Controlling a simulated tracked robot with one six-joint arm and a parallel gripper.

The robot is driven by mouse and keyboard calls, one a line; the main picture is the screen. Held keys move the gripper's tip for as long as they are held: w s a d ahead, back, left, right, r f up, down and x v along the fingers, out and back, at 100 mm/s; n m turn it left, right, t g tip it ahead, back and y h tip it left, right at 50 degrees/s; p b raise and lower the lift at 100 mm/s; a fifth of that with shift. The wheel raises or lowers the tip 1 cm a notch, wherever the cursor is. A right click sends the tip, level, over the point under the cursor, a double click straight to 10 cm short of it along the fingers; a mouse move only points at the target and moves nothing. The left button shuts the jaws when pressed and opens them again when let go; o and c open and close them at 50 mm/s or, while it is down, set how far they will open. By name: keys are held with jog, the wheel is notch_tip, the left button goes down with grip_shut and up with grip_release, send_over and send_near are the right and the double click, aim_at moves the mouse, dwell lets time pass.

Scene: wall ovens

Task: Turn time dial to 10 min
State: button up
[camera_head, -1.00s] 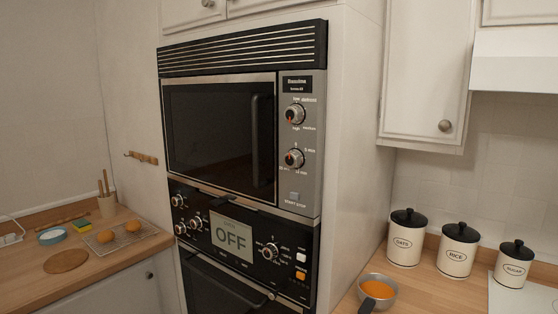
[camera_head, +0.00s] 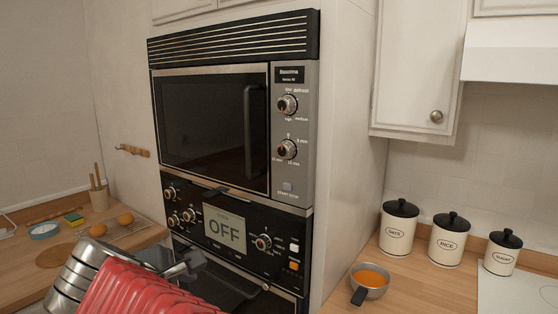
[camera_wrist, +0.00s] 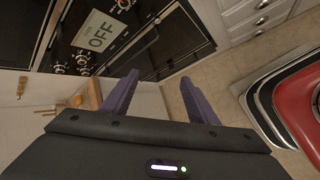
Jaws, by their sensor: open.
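The time dial (camera_head: 287,149) is the lower of two round knobs on the right-hand panel of the upper oven (camera_head: 210,130). Minute labels ring it. Its exact setting is too small to read. The power dial (camera_head: 287,104) sits above it. My gripper (camera_head: 187,266) is low in front of the lower oven, below and left of the time dial and well apart from it. In the wrist view its two purple fingers (camera_wrist: 158,98) are spread with nothing between them. The time dial is not clearly seen in the wrist view.
The lower oven's control panel (camera_head: 235,232) has several knobs and a display reading OFF. The upper oven's vertical handle (camera_head: 250,130) stands left of the dials. A pan of orange food (camera_head: 371,278) and lidded canisters (camera_head: 449,240) stand on the right counter.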

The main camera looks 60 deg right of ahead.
jog(key=s+d+r+n+g+h, duration=0.1)
jog(key=d+r+n+g+h, duration=0.3)
jog(key=d+r, duration=0.65)
jog(key=n+g+h, duration=0.1)
jog(key=n+h, duration=0.3)
jog(key=h, duration=0.1)
send_near(282, 150)
jog(key=w+a, duration=0.1)
jog(key=a, duration=0.4)
jog(key=shift+d+f, duration=0.15)
jog(key=shift+f, duration=0.05)
jog(key=shift+s+d, duration=0.4)
jog(key=shift+d, duration=1.9)
jog(key=shift+s+d, duration=0.35)
jog(key=shift+d, duration=1.9)
jog(key=shift+s+d, duration=0.4)
jog(key=shift+d, duration=1.9)
jog(key=c, duration=1)
